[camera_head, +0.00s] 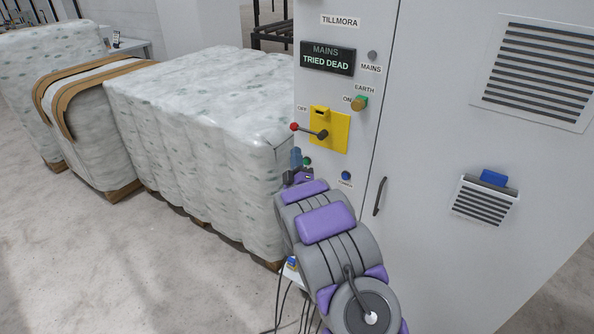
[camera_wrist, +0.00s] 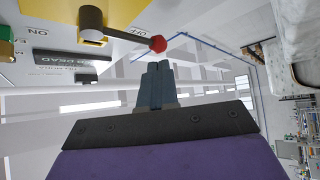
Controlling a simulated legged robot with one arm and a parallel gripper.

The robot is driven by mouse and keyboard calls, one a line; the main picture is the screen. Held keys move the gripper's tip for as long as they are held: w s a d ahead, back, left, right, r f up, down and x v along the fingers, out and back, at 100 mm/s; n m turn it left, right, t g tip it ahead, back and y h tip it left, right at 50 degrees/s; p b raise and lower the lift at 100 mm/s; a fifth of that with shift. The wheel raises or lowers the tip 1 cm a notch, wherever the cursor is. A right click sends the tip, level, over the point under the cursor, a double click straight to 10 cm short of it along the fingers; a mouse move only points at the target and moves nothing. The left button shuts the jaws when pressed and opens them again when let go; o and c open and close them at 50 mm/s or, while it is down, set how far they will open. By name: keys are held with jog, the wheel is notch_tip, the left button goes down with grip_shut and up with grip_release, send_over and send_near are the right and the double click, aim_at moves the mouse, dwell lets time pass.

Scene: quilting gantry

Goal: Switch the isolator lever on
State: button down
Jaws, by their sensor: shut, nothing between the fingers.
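The isolator lever (camera_head: 309,131) is a dark bar with a red ball knob (camera_head: 294,127). It sits on a yellow plate (camera_head: 340,130) on the grey cabinet and points left, towards the OFF label (camera_head: 302,108). The ON label (camera_head: 347,99) is above right. My gripper (camera_head: 297,154) is shut and empty, just below the knob. In the wrist view, which is turned over, the gripper's closed fingertips (camera_wrist: 159,66) lie close to the red knob (camera_wrist: 158,43). Whether they touch it, I cannot tell.
A dark display (camera_head: 327,58) reads "MAINS TRIED DEAD". A green and brass knob (camera_head: 359,103) marked EARTH is right of the plate. A blue button (camera_head: 346,175) and a cabinet handle (camera_head: 380,196) are below. Wrapped quilt stacks (camera_head: 205,140) stand left.

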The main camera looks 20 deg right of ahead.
aim_at(306, 131)
jog(key=b+x, duration=0.1)
jog(key=x, duration=0.5)
dwell(0.5)
